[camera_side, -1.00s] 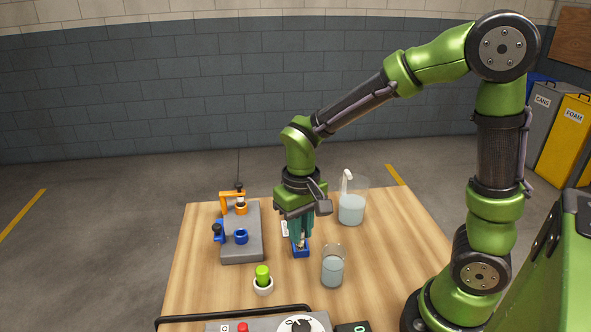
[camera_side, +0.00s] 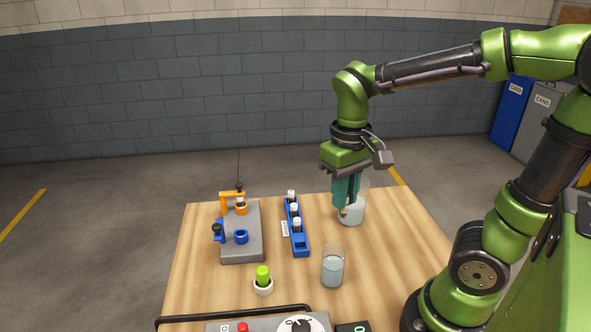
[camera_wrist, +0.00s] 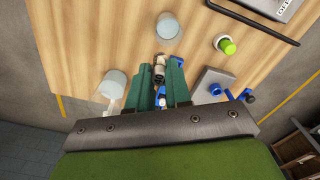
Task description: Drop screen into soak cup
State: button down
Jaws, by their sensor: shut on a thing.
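My gripper (camera_side: 346,205) is shut on a small piece with cream and dark parts, which I take to be the screen (camera_wrist: 159,72); it shows between the teal fingers in the wrist view. In the side view the fingers hang in front of a large beaker of liquid (camera_side: 357,212), partly covering it. I cannot tell which vessel is the soak cup. The held piece is above the table, its lower end barely visible.
A blue rack (camera_side: 301,247) holds several white-topped pieces and has bare room at its front end. Left stands a grey fixture (camera_side: 240,254) with orange and blue parts. A green-topped piece in a white cup (camera_side: 263,281) and a control panel (camera_side: 262,325) are in front.

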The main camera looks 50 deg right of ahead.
aim_at(342, 216)
jog(key=shift+f, duration=2.45)
jog(key=c, duration=1)
grip_release()
notch_tip(342, 216, up, 17)
jog(key=shift+f, duration=0.1)
